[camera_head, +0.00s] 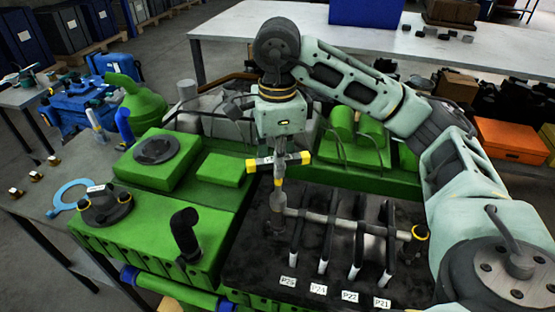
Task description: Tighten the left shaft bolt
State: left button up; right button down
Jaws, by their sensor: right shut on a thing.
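The grey rocker shaft (345,222) lies across the dark top of the green engine, with several dark rocker arms (326,235) along it. At its left end, a grey upright piece (279,178) stands over the left shaft bolt area (276,222). I cannot tell the bolt from the tool there. My right gripper (279,161), with yellow-marked ends, is directly above the shaft's left end and shut on the top of this upright piece. My left gripper is out of view.
Labels such as P24 (318,289) lie in front of the rocker arms. A black elbow pipe (186,234) rises from the green cover (165,246) to the left. A blue ring (72,196) lies on the grey table at left. A white table (420,45) stands behind.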

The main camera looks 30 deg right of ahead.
jog(key=m, duration=0.5)
jog(key=shift+p, duration=0.4)
jog(key=m, duration=0.3)
jog(key=shift+m+p, duration=0.3)
jog(key=shift+m, duration=0.1)
jog(key=m, duration=0.4)
jog(key=shift+p, duration=0.4)
jog(key=m, duration=0.3)
jog(key=shift+m+p, duration=0.4)
jog(key=m+p, duration=0.1)
jog(key=m, duration=0.2)
jog(key=shift+d+m, duration=0.1)
jog(key=shift+m, duration=0.3)
jog(key=m, duration=0.4)
jog(key=shift+p, duration=0.4)
jog(key=m+p, duration=0.1)
jog(key=m, duration=0.4)
jog(key=shift+m+p, duration=0.55)
jog(key=shift+m, duration=0.65)
jog(key=shift+f+m, duration=0.1)
jog(key=shift+m, duration=0.4)
